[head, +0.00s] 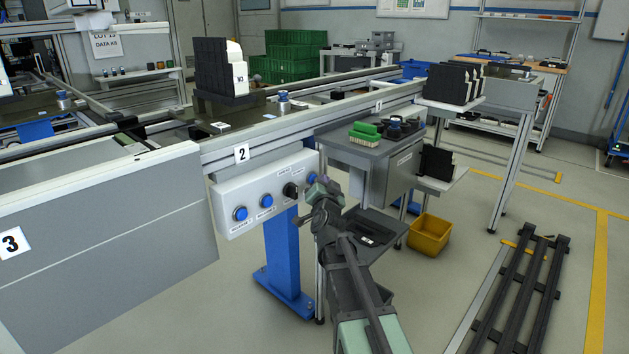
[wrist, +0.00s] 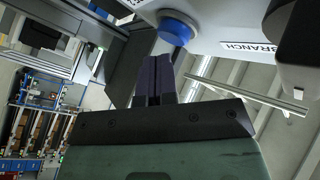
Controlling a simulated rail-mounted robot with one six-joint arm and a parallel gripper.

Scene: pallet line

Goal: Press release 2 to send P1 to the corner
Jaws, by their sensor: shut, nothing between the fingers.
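A white control box (head: 265,198) hangs below the rail marked 2 (head: 241,153). It carries two blue buttons at left (head: 240,213) and centre (head: 266,201), a black knob (head: 290,190), and a blue button at its right end (head: 311,177). Their small labels are too blurred to read in the head view. My gripper (head: 321,184) is shut and empty, close to the right-end button. In the wrist view the shut fingers (wrist: 160,62) point at a blue button (wrist: 177,28); I cannot tell whether they touch it. A dark pallet fixture with a white part (head: 238,78) stands on the line; no P1 mark is readable.
A yellow bin (head: 429,234) and a dark rail frame (head: 520,285) are on the floor at right. A BRANCH label (wrist: 250,49) sits beside the button in the wrist view.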

